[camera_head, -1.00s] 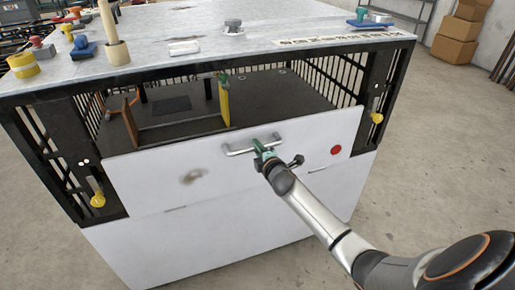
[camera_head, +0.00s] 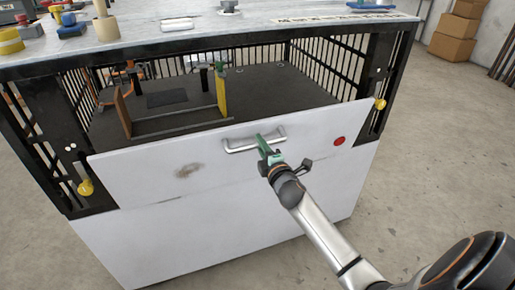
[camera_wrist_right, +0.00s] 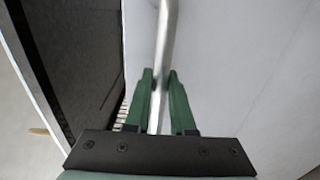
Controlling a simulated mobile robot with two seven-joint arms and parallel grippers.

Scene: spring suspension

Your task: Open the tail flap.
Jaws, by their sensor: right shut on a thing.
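The tail flap (camera_head: 225,163) is a white panel on the front of a black barred box. Its top edge leans out toward me, away from the frame, and the inside shows above it. A silver bar handle (camera_head: 240,146) is fixed near the flap's upper middle. In the right wrist view the green fingers (camera_wrist_right: 158,95) stand on both sides of the handle bar (camera_wrist_right: 166,35). My left gripper is not in view.
Yellow knobs (camera_head: 86,188) and (camera_head: 380,104) sit on the two front posts. Inside, a frame with a yellow board (camera_head: 221,95) stands on the dark floor. Several small items lie on the grey top (camera_head: 260,27). Concrete floor (camera_head: 440,150) is clear at the right.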

